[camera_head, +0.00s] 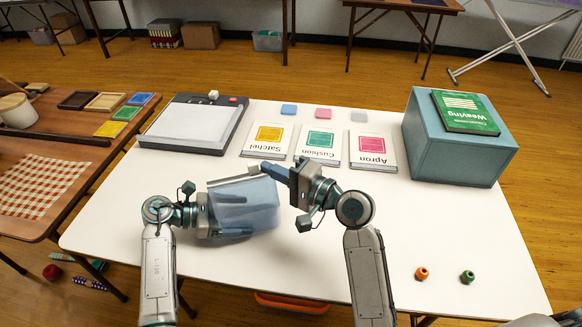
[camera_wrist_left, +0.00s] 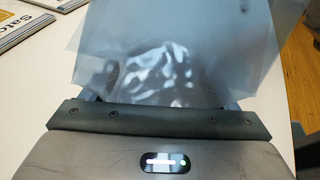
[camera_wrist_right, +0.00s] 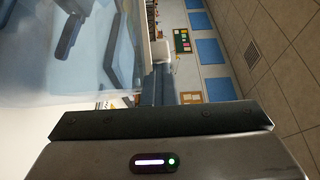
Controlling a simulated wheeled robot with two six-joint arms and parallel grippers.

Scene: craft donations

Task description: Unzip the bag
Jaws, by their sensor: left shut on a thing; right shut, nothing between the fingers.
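The bag (camera_head: 247,204) is a translucent bluish pouch in the middle of the white table. My left gripper (camera_head: 214,212) is shut on the bag at its left side. In the left wrist view the bag (camera_wrist_left: 190,50) spreads out beyond the fingers. My right gripper (camera_head: 284,174) is shut and empty at the bag's upper right corner; I cannot tell whether it touches the bag. The bag also shows close by in the right wrist view (camera_wrist_right: 70,60). The zip and its pull cannot be made out clearly.
Behind the bag lie cards marked Satchel (camera_head: 269,142), Cushion (camera_head: 318,146) and Apron (camera_head: 373,151). A light pad (camera_head: 192,127) lies back left. A teal box (camera_head: 450,155) with a Weaving book (camera_head: 466,112) stands right. Two small beads (camera_head: 421,273) (camera_head: 467,277) lie front right.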

